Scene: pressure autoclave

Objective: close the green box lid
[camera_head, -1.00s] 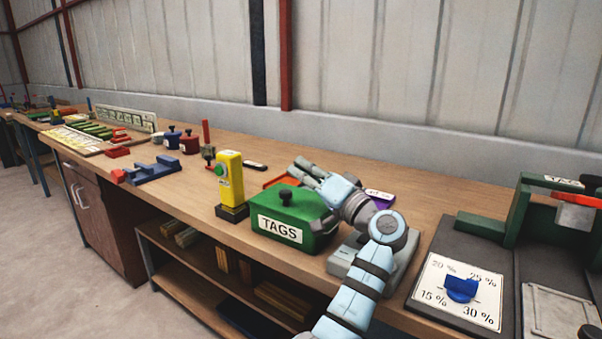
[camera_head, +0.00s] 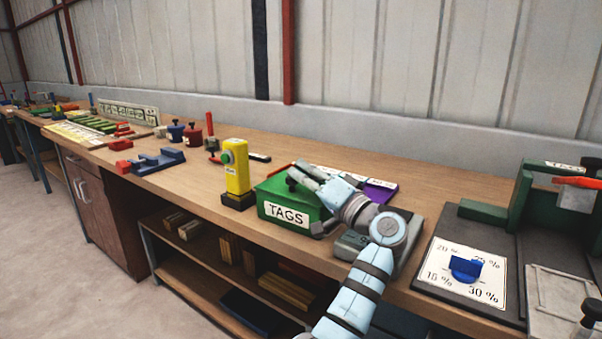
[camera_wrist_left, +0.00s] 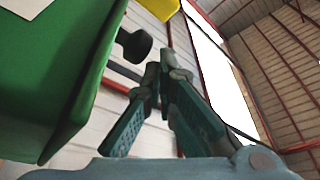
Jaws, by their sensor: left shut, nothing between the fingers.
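The green box (camera_head: 322,212) with a white TAGS label stands on the bench right of the yellow post. Its green lid (camera_head: 272,187) lies over its top, with a dark knob (camera_head: 291,184) on it; whether the lid is fully seated cannot be told. My left gripper (camera_head: 299,174) is shut and empty, over the right part of the box close to the knob, and hides part of the lid. In the left wrist view the dark knob (camera_wrist_left: 134,43) sticks out from the green box (camera_wrist_left: 45,75), left of my shut fingertips (camera_wrist_left: 163,66). My right gripper is out of view.
The yellow post with a green button (camera_head: 237,172) stands close left of the box. A grey block (camera_head: 355,243) is partly behind my left arm. A purple item (camera_head: 380,192) lies behind. A dial plate with a blue knob (camera_head: 465,268) is at right.

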